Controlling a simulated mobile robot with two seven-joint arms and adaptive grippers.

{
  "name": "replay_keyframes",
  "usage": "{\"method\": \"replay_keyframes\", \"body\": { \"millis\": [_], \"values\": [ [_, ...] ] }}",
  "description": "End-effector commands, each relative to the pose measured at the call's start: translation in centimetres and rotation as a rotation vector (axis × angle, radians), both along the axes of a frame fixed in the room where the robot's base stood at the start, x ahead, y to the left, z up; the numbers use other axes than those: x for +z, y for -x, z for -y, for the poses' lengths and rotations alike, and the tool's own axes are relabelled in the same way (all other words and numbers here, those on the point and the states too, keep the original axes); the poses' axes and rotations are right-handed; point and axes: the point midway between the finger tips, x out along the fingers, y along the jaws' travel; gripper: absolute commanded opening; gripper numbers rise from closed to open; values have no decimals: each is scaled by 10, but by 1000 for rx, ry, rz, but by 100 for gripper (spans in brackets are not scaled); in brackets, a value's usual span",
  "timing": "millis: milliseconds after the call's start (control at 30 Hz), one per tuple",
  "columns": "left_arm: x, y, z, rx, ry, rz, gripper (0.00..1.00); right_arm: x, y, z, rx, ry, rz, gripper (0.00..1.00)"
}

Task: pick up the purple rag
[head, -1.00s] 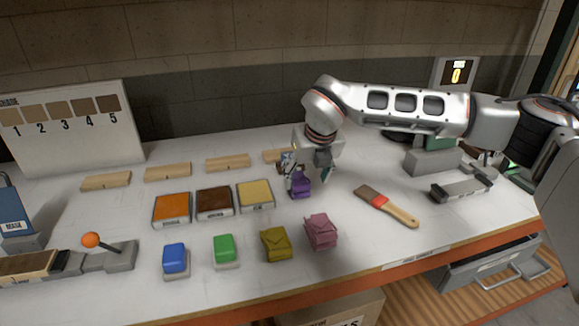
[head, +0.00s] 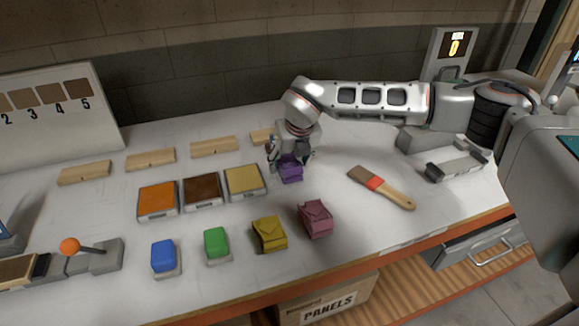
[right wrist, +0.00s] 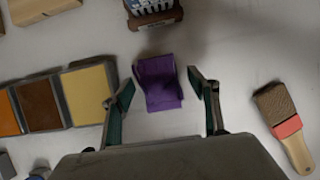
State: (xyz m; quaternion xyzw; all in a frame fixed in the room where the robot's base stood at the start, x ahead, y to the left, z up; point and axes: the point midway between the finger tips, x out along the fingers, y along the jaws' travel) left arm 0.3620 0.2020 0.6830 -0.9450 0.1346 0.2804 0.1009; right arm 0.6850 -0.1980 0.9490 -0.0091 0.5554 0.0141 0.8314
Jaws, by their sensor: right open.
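The purple rag (head: 290,169) lies folded on the white bench, to the right of the yellow pad. In the right wrist view the purple rag (right wrist: 159,83) lies between and just beyond the two open fingers, apart from both. My right gripper (head: 292,162) is open and points down over the rag in the head view, hiding part of it. Its fingers also show in the right wrist view (right wrist: 162,97). My left gripper is not in view.
An olive rag (head: 269,234) and a pink rag (head: 316,219) lie nearer the front edge. A paintbrush (head: 381,187) lies to the right. Orange, brown and yellow pads (head: 245,181) stand left. A small labelled block (right wrist: 153,12) stands behind the rag.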

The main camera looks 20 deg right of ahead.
Motion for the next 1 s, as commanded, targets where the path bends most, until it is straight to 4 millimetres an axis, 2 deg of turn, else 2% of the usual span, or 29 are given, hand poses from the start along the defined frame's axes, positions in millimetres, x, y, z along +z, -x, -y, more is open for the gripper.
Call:
{"method": "replay_keyframes", "body": {
  "millis": [267, 300, 433, 467, 800, 1000],
  "values": [
    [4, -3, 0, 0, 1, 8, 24, -6, -2, 0, 0, 0, -1, 60],
    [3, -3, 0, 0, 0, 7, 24, -6, -2, 0, 0, 0, 0, 57],
    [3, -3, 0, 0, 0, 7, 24, -5, -2, 0, 0, 0, 0, 23],
    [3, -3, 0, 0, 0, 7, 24, -6, -2, 0, 0, 0, -1, 18],
    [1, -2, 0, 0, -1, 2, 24, -4, -2, 0, 0, 0, 0, 18],
    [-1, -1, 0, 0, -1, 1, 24, 8, -3, 0, 1, 0, 3, 18]
  ]
}}
